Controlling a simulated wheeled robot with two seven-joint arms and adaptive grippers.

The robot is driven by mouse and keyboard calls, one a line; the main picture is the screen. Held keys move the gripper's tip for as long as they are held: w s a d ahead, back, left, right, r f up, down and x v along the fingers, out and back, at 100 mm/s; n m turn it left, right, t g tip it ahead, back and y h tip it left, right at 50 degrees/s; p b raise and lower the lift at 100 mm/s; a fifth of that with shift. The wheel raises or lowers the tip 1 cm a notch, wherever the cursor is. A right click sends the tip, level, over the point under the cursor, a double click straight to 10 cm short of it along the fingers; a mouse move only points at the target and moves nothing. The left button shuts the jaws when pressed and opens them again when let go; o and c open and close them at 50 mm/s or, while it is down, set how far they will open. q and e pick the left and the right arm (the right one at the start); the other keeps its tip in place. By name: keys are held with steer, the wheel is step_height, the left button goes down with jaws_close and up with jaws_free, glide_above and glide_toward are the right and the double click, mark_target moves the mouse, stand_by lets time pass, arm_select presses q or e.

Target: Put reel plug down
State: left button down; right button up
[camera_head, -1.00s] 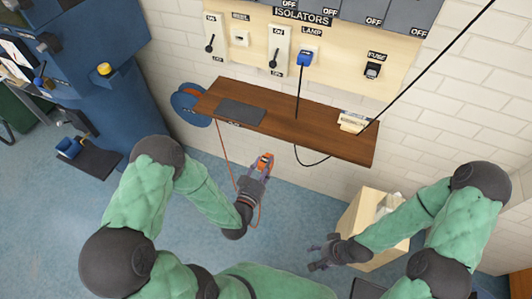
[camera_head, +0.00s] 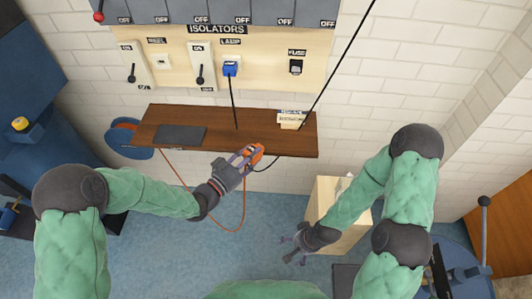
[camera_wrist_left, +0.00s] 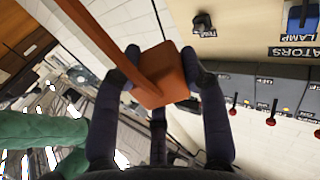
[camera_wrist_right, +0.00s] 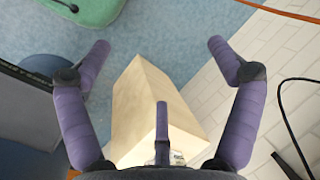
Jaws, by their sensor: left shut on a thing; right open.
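The reel plug (camera_head: 254,152) is orange, with an orange cable running down from it and back to the blue cable reel (camera_head: 122,137) at the left end of the shelf. My left gripper (camera_head: 248,157) is shut on the plug at the front edge of the wooden shelf (camera_head: 225,127). In the left wrist view the orange plug (camera_wrist_left: 168,80) sits between the fingers, its cable leading to the upper left. Whether the plug touches the shelf cannot be told. My right gripper (camera_head: 294,248) is open and empty, low beside a pale wooden box (camera_head: 325,205).
A dark flat panel (camera_head: 181,134) lies on the shelf's left part and a small cream box (camera_head: 291,119) on its right part. The shelf's middle is mostly clear. A blue plug (camera_head: 231,69) sits in the lamp socket above, its black cable hanging across the shelf.

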steer(key=w+r+m+t, duration=0.1)
steer(key=w+r+m, duration=0.5)
steer(key=w+r, duration=0.1)
steer(key=m+t+y, duration=0.3)
steer(key=m+t, duration=0.1)
steer(key=m, duration=1.2)
glide_toward(259, 154)
steer(key=x, duration=1)
steer(key=shift+w+a+f, duration=0.2)
